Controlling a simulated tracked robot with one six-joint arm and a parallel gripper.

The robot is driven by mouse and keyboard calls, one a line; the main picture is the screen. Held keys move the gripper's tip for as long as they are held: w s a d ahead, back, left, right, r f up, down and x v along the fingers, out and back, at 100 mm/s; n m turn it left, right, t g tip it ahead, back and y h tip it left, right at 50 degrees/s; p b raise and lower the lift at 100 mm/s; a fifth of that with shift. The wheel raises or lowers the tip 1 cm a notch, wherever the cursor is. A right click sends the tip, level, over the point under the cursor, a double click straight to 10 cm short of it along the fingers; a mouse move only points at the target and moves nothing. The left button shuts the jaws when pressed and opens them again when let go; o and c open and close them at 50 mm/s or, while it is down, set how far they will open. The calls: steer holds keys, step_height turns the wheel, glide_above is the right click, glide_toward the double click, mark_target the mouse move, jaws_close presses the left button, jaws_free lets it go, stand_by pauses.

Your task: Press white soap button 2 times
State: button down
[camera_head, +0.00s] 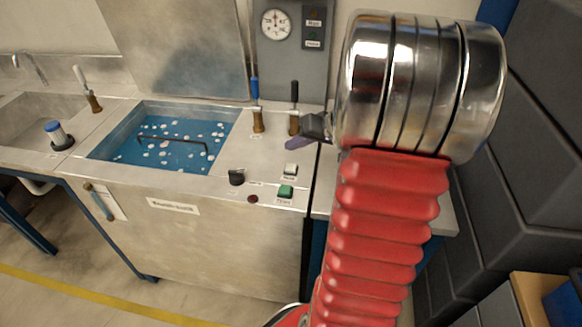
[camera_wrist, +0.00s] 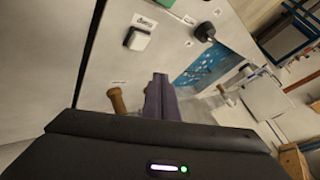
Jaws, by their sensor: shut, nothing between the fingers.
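The white soap button (camera_head: 290,169) sits on the right side of the steel bench top, behind the green button (camera_head: 285,191). In the wrist view the white button (camera_wrist: 137,39) is near the upper left, with a label beside it. My gripper (camera_head: 309,138) is shut and empty. In the head view it is behind the white button and slightly to its right, close to the lever handles. In the wrist view my gripper's purple fingertips (camera_wrist: 160,78) are below and right of the white button, apart from it.
A black knob (camera_head: 236,177) and a dark red button (camera_head: 253,199) are left of the buttons. Two lever handles (camera_head: 256,121) (camera_head: 294,124) stand behind. A blue water basin (camera_head: 165,145) is at left. Dark grey boxes (camera_head: 520,150) stand at right.

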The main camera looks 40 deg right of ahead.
mark_target(294, 169)
steer(key=shift+f, duration=2.55)
steer(key=shift+f, duration=0.15)
steer(key=shift+f, duration=0.25)
steer(key=shift+f, duration=0.4)
stand_by(0.9)
steer(key=shift+r, duration=0.85)
steer(key=shift+r, duration=0.1)
